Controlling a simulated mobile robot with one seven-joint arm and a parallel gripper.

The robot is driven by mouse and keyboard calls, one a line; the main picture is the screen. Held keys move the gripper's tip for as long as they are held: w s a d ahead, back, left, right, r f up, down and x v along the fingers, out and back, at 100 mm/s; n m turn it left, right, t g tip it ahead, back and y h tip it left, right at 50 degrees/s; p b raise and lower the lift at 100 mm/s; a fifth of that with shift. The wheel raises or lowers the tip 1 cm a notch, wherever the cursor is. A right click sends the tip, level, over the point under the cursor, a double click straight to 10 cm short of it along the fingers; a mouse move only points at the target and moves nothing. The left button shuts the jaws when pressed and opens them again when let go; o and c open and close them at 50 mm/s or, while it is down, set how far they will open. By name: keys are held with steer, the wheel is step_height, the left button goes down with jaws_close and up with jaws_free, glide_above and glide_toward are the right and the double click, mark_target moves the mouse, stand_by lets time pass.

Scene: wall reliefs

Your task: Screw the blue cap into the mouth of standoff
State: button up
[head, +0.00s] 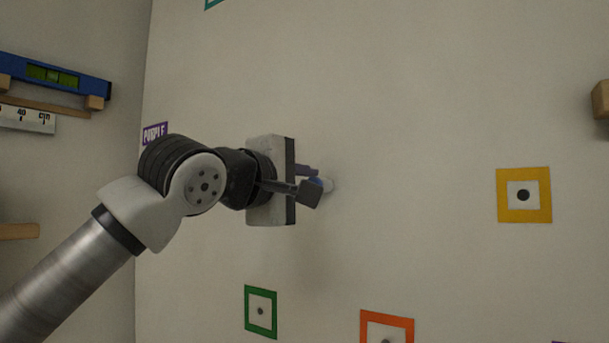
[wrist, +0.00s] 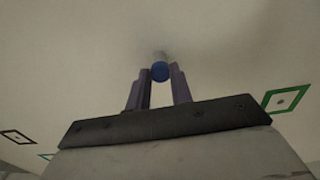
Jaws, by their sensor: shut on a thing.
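The blue cap (wrist: 160,73) is between the two fingertips of my gripper (wrist: 160,70) in the wrist view. My gripper is shut on it. In the head view my gripper (head: 310,182) reaches the wall, and a bit of the blue cap (head: 318,181) shows behind the near finger. The pale standoff (wrist: 159,56) sticks out of the wall right beyond the cap, in line with it. It also shows as a whitish stub in the head view (head: 328,185). The cap is at the standoff's end; its mouth is hidden, and I cannot tell how deep the cap sits.
A yellow square frame (head: 524,195) with a dark centre is on the wall at right. A green frame (head: 261,311) and an orange frame (head: 387,322) are below. A purple label (head: 154,132) and a blue spirit level (head: 55,77) are at left. The wall around the standoff is bare.

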steer(key=shift+m, duration=1)
steer(key=shift+r+p, duration=0.1)
steer(key=shift+p, duration=0.2)
steer(key=shift+r+m+p, duration=0.15)
steer(key=shift+m+p, duration=0.45)
steer(key=shift+m, duration=0.4)
steer(key=m+p, duration=0.1)
steer(key=m, duration=0.2)
steer(key=shift+f, duration=0.2)
steer(key=shift+r+m+p, duration=0.15)
steer(key=shift+m+p, duration=0.45)
steer(key=shift+m, duration=0.5)
steer(key=m, duration=0.3)
steer(key=shift+p, duration=0.4)
